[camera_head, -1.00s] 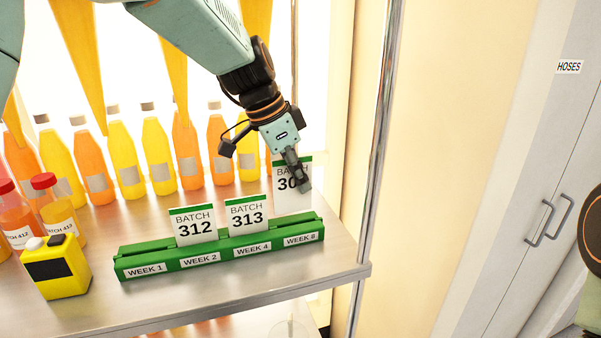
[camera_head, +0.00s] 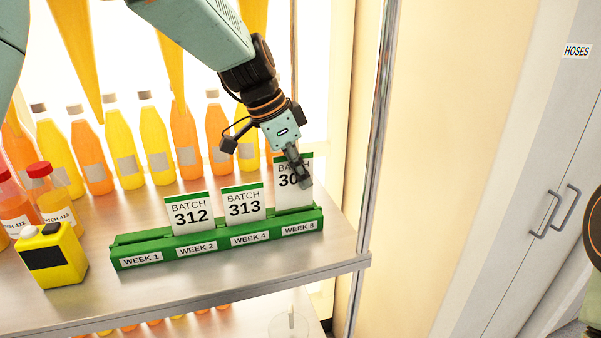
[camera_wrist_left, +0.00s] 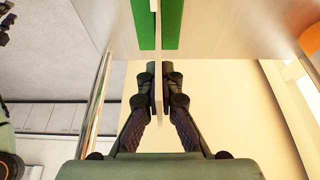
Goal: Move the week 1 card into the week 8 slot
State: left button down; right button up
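The green card holder (camera_head: 150,246) lies on the metal shelf with slots labelled week 1, week 2, week 4 and week 8. The week 1 slot is empty. Card 312 (camera_head: 189,214) stands at week 2 and card 313 (camera_head: 243,204) at week 4. My left gripper (camera_head: 301,172) is shut on a green-topped white card (camera_head: 290,196), its number starting 30 and partly covered. This card is upright at the week 8 slot; I cannot tell whether its lower edge is inside. The left wrist view shows the card (camera_wrist_left: 158,95) edge-on between the fingertips, by the holder (camera_wrist_left: 172,25).
Orange and yellow bottles (camera_head: 155,145) line the back of the shelf. Red-capped bottles (camera_head: 55,195) and a yellow device (camera_head: 52,258) stand at left. A metal post (camera_head: 377,130) rises close to the right of the held card.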

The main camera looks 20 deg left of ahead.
pick_arm(q)
jog(key=shift+w+a, duration=0.1)
jog(key=shift+w, duration=0.1)
jog(key=shift+s+r, duration=0.1)
jog(key=shift+s, duration=0.15)
jog(key=shift+w+d+f, duration=0.2)
jog(key=shift+w+f, duration=0.1)
jog(key=shift+f, duration=0.15)
jog(key=shift+a+f, duration=0.15)
jog(key=shift+s+f+b, duration=0.1)
jog(key=shift+s+b, duration=0.2)
jog(key=shift+s, duration=0.05)
jog(key=shift+f, duration=0.1)
jog(key=shift+w+f, duration=0.3)
jog(key=shift+f, duration=0.05)
